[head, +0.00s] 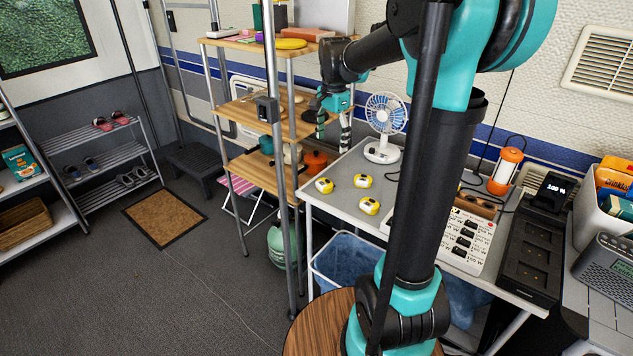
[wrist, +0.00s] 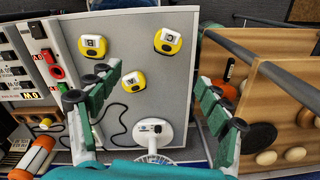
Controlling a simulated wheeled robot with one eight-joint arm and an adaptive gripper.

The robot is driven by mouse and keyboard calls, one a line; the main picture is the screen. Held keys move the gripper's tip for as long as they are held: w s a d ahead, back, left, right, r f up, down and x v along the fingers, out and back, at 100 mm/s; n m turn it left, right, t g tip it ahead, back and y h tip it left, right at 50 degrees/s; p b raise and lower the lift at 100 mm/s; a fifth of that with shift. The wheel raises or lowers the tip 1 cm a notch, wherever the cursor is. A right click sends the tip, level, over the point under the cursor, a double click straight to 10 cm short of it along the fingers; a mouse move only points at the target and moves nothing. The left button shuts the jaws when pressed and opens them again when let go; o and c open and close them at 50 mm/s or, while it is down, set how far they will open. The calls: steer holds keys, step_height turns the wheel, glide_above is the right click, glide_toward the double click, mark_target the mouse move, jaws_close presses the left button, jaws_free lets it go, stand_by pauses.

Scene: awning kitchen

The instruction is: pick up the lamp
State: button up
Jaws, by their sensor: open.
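The lamp looks to be the orange and white lantern (head: 505,170) with a wire handle. It stands upright at the back of the grey table (head: 340,180), right of the fan, in the head view. In the wrist view the lantern (wrist: 35,155) shows at the lower left edge, partly cut off. My gripper (head: 334,132) is left of the fan in the head view, well apart from the lantern. In the wrist view my gripper (wrist: 158,85) has its fingers spread wide with nothing between them, above the table. My arm hides part of the table between gripper and lantern.
A white and blue fan (head: 384,125) stands between my gripper and the lantern. Several yellow tape measures (head: 363,181) lie on the table. A power strip board (head: 468,240) and a black charger (head: 530,250) sit near the lantern. Wooden shelves (head: 262,170) stand left.

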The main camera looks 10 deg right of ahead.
steer(key=w+a+r+m, duration=0.1)
steer(key=w, duration=0.1)
glide_above(324, 182)
steer(key=f, duration=1.1)
steer(key=shift+w+d+f, duration=0.2)
steer(key=shift+w+d, duration=0.1)
steer(key=shift+w, duration=0.1)
steer(key=f, duration=0.3)
steer(key=s+f, duration=0.1)
steer(key=shift+a+f, duration=0.15)
steer(key=shift+a, duration=0.1)
steer(key=shift+f, duration=0.6)
steer(key=shift+c, duration=0.4)
steer(key=c, duration=1.1)
steer(key=shift+r, duration=0.1)
